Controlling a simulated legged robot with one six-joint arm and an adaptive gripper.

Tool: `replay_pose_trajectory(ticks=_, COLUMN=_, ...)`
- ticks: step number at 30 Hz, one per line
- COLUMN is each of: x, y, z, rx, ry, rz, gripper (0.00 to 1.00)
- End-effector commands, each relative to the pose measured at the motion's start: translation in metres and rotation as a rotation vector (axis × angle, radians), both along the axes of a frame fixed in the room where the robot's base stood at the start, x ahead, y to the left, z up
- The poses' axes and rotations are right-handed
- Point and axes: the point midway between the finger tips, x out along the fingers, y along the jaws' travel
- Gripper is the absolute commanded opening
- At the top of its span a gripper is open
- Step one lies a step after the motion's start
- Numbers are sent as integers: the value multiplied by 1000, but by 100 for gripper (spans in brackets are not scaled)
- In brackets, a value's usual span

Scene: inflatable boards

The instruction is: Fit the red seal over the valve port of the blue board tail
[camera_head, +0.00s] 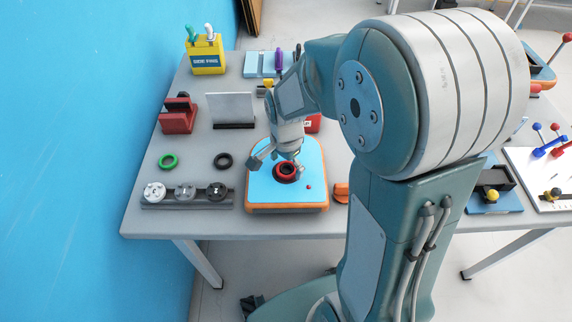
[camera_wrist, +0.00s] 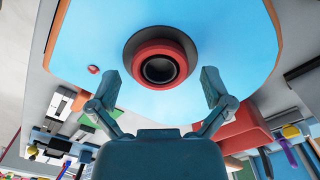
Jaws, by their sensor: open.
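The blue board tail (camera_head: 262,190) with an orange edge lies on the table; it fills much of the wrist view (camera_wrist: 95,35). The red seal (camera_head: 286,171) is a ring at the valve port on the board. In the wrist view the red seal (camera_wrist: 160,52) surrounds the dark round port opening (camera_wrist: 159,69), with a dark ring around its outside. Whether it is fully seated I cannot tell. My gripper (camera_head: 277,164) is just above the board; in the wrist view its two fingers (camera_wrist: 161,92) are spread to either side below the seal, apart from it and empty.
A green ring (camera_head: 168,161) and a black ring (camera_head: 223,161) lie left of the board. A rack with several round caps (camera_head: 187,205) is at the front left. A red block (camera_head: 178,117), an upright grey panel (camera_head: 231,108) and a yellow box (camera_head: 205,58) stand behind.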

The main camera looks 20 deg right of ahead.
Motion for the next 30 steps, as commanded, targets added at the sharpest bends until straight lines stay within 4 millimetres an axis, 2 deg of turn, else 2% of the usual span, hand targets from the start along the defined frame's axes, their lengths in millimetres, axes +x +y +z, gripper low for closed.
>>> replay_pose_trajectory(ticks=5, x=2, y=0, z=26, rx=0, ry=-7, rz=0, gripper=100)
replay_pose_trajectory(ticks=12, x=2, y=1, z=77, rx=0, ry=-6, rz=0, gripper=100)
replay_pose_trajectory(ticks=18, x=2, y=1, z=107, rx=-1, ry=-3, rz=0, gripper=100)
replay_pose_trajectory(ticks=23, x=1, y=1, z=116, rx=-1, ry=0, rz=0, gripper=100)
replay_pose_trajectory(ticks=30, x=1, y=1, z=117, rx=0, ry=1, rz=0, gripper=100)
